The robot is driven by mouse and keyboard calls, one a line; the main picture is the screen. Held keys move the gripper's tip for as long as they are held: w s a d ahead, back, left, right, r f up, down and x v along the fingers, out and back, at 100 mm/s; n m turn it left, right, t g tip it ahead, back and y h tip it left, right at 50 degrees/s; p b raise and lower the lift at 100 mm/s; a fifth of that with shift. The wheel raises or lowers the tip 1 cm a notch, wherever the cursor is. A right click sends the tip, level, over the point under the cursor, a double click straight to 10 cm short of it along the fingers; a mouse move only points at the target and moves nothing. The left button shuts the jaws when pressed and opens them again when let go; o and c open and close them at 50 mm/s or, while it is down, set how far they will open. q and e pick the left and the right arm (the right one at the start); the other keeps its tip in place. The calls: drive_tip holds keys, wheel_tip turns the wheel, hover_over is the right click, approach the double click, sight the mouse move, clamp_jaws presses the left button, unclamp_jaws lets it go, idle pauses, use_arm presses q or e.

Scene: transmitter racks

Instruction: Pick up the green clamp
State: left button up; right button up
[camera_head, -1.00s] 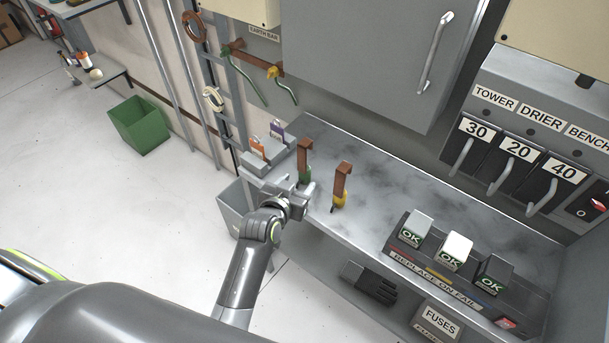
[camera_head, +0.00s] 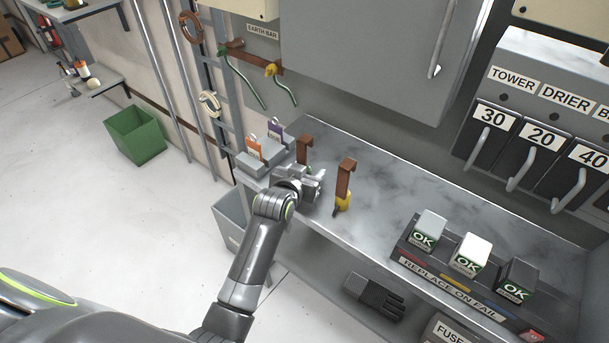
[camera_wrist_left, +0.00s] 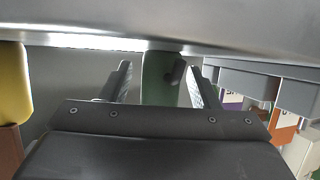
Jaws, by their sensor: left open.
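The green clamp stands on the grey shelf with its brown hooked top (camera_head: 305,148) showing in the head view; most of its green handle is hidden behind my left gripper. My left gripper (camera_head: 318,182) is at the handle's height. In the left wrist view, the green handle (camera_wrist_left: 160,80) shows between the two spread fingers of my left gripper (camera_wrist_left: 158,85), with gaps on both sides. The jaws are open and not closed on it. My right gripper is not in view.
A yellow clamp (camera_head: 344,200) with a brown hook stands close to the right of my gripper. A grey holder with orange (camera_head: 254,149) and purple (camera_head: 275,139) tags is at the left. The fuse rack (camera_head: 398,252) stands farther right. The shelf between is clear.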

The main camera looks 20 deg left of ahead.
sight(304, 144)
use_arm(q)
drive_tip(key=shift+w, duration=0.2)
clamp_jaws()
idle(0.3)
drive_tip(key=shift+r, duration=0.15)
wheel_tip(304, 144, up, 10)
drive_tip(key=shift+f+p, duration=0.1)
drive_tip(key=shift+p, duration=0.25)
